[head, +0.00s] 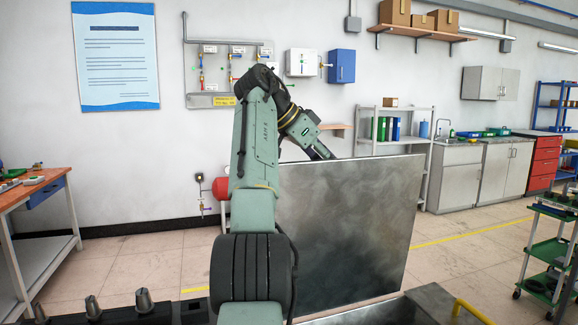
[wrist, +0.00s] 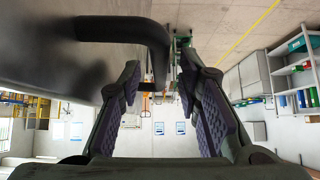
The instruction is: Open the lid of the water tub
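The water tub's lid (head: 345,235) is a large grey metal panel standing nearly upright in the head view. The tub (head: 432,300) is low at the bottom edge, only partly in view. My gripper (head: 322,153) is at the lid's top edge, its fingertips partly hidden there. In the wrist view my gripper (wrist: 160,80) has its two padded fingers spread apart. A black bent handle (wrist: 125,30) runs along the lid's dark face (wrist: 45,60), and its bent end shows between the fingers. I cannot tell whether a finger touches it.
A yellow handle (head: 472,310) is at the tub's right. A workbench (head: 35,190) stands at the left, and a green cart (head: 545,250) at the right. Shelves and cabinets (head: 480,170) line the back wall. Floor between lid and cart is clear.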

